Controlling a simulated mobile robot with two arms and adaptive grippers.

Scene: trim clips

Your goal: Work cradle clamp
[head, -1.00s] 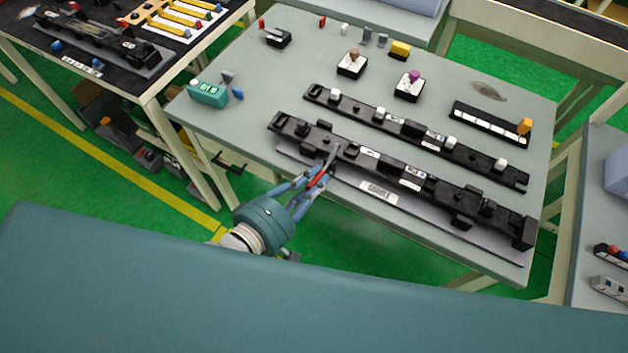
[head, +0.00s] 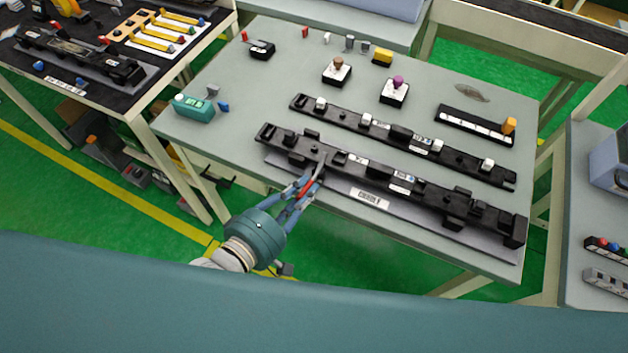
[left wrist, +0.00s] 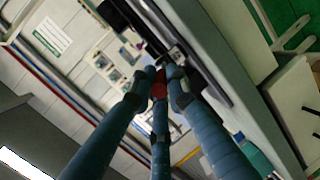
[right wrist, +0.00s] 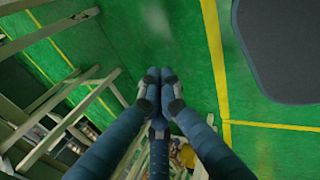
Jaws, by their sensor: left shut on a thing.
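The cradle (head: 430,191) is a long black fixture on a grey base plate with a "CRADLE" label (head: 370,198), along the table's near edge. My left gripper (head: 307,184) is shut on the red grip, at the near edge of the cradle. In the left wrist view the red grip (left wrist: 158,91) shows between the fingers. My right gripper (right wrist: 160,76) is shut and empty over green floor, seen only in the right wrist view.
A second black strip (head: 400,140) with white clips lies behind the cradle. A teal device with a display (head: 194,108) stands at the left. The table's left middle is clear.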

